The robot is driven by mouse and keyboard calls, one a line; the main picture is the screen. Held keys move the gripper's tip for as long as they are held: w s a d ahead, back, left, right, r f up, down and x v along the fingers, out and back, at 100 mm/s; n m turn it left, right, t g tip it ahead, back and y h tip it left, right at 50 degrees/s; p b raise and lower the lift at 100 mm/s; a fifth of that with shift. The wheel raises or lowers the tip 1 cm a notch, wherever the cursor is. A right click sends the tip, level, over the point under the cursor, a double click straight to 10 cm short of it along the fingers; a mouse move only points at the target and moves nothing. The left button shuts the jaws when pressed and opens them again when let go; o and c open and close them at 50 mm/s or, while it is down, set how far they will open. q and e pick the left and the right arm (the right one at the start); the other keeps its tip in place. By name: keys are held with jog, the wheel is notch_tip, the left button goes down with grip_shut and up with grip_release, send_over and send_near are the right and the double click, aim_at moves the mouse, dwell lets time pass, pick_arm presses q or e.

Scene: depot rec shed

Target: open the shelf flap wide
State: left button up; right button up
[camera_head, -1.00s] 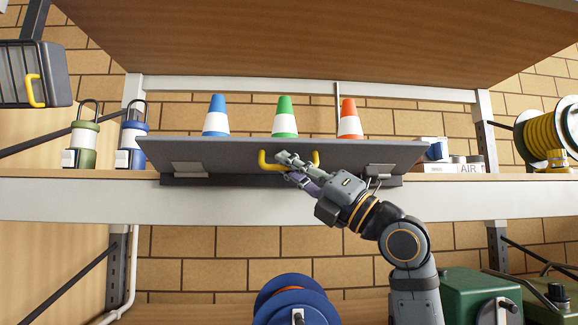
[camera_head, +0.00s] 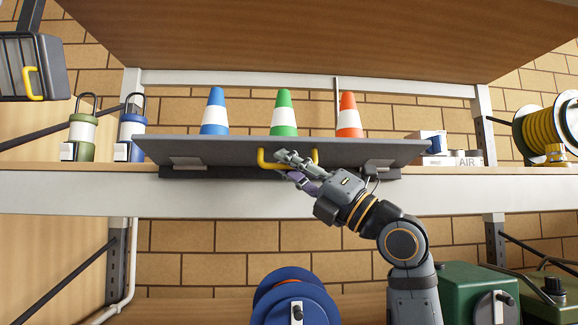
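The shelf flap (camera_head: 225,150) is a dark grey panel along the shelf front. Its wide upper edge leans out towards me, and its narrower lower edge lies at the shelf, between two light plates. A yellow handle (camera_head: 265,161) sits at the middle of its face. My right gripper (camera_head: 288,167) is at the handle, with one finger above the other. The fingers look spread around the handle bar, with a gap between the tips. Part of the handle is hidden behind them. My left gripper is not in view.
Blue (camera_head: 214,112), green (camera_head: 284,113) and orange (camera_head: 348,116) cones stand behind the flap. Two padlock-like items (camera_head: 82,134) stand left, and boxes (camera_head: 450,160) and a yellow hose reel (camera_head: 545,128) right. A blue reel (camera_head: 292,280) is below. A shelf board (camera_head: 300,40) hangs overhead.

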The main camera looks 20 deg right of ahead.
jog(key=v, duration=0.7)
jog(key=shift+s, duration=0.25)
jog(key=shift+w+d+f, duration=0.1)
jog(key=shift+d, duration=0.05)
